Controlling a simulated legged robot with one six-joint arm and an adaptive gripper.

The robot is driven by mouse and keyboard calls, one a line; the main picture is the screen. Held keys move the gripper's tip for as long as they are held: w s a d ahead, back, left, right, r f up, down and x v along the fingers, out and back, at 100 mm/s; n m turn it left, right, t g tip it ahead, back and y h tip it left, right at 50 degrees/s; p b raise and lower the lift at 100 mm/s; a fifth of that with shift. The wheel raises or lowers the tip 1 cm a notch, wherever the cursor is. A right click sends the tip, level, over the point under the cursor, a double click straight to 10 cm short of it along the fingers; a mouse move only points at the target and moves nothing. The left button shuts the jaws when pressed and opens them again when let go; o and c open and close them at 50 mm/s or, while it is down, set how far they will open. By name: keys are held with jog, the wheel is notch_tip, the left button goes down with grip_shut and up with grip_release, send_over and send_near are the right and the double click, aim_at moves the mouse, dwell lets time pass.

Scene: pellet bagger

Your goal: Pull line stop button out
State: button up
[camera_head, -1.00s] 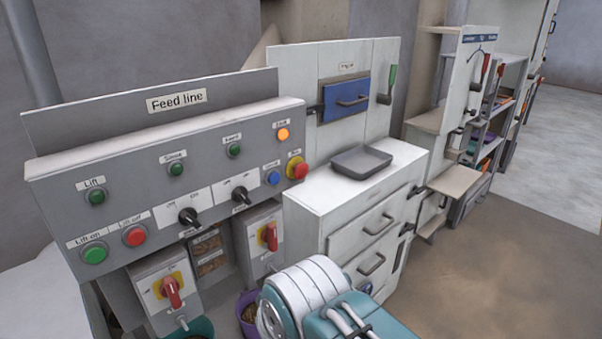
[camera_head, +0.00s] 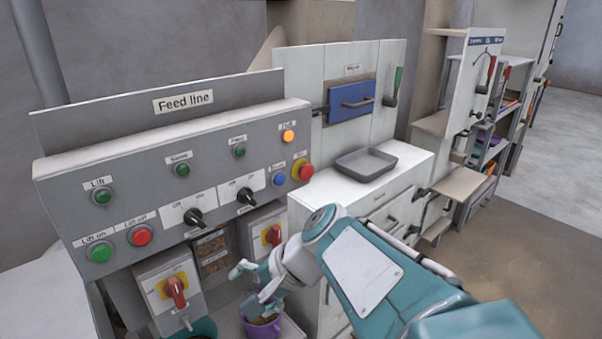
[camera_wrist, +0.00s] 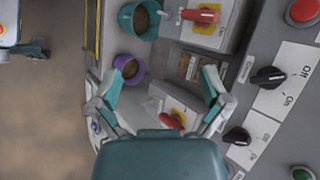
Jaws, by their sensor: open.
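The line stop button is the red mushroom button on a yellow base (camera_head: 303,170) at the right end of the Feed line panel (camera_head: 140,190). Its small label is too blurred to read. My gripper (camera_head: 250,288) is open and empty, below and left of the button, in front of the lower switch boxes and apart from the panel. In the wrist view, my open gripper (camera_wrist: 162,88) has its fingers spread over the lower boxes and buckets. I cannot make out the stop button in that view.
A blue button (camera_head: 279,180) and an orange lamp (camera_head: 288,136) are close to the stop button. Black knobs (camera_head: 246,196) and red rotary switches (camera_head: 176,291) are nearby. A purple bucket (camera_head: 262,328) is under my gripper. A grey tray (camera_head: 366,164) sits on the white cabinet.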

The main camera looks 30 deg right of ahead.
jog(key=w+d+r+m+t+y, duration=0.1)
jog(key=w+d+r+m+t, duration=0.15)
jog(key=w+d+m, duration=0.2)
jog(key=m+t+h, duration=0.4)
jog(key=m+t, duration=0.6)
jog(key=m, duration=0.6)
send_near(309, 174)
jog(key=shift+n+g, duration=0.25)
jog(key=w, duration=0.3)
jog(key=w+a, duration=0.1)
jog(key=w, duration=0.6)
jog(key=shift+w+a+r, duration=0.25)
jog(key=shift+a, duration=0.1)
